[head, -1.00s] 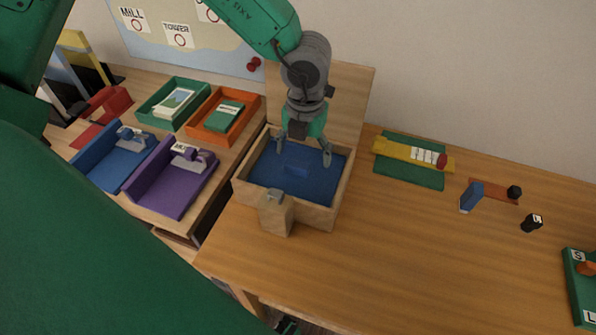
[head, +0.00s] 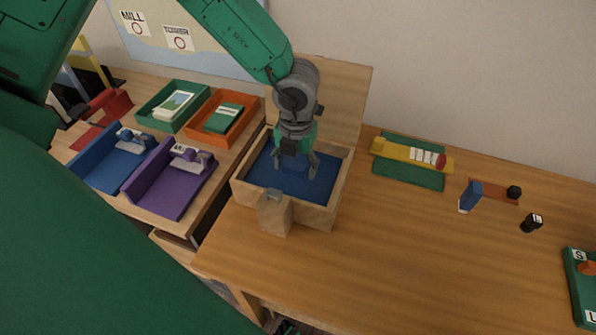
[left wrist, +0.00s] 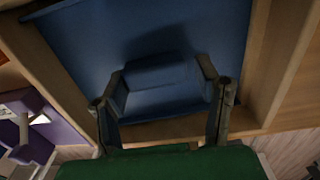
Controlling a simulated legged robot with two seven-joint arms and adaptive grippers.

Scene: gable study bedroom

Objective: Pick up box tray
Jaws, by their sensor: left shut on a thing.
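The blue tray (head: 320,189) lies inside an open wooden box (head: 309,217) on the desk. It also fills much of the left wrist view (left wrist: 85,45). A raised blue grip block (left wrist: 160,75) stands on the tray. My left gripper (head: 296,174) reaches down into the box, its fingers closed on the two ends of this block in the left wrist view (left wrist: 163,78). In the head view the gripper partly hides the block. My right gripper is not clearly seen.
The box's wooden lid (head: 340,95) stands raised behind. A wooden block with a grey catch (head: 274,216) is at the box front. Purple (head: 160,193), blue, orange and green trays sit left. A yellow bar on a green mat (head: 411,178) lies right. The front desk is clear.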

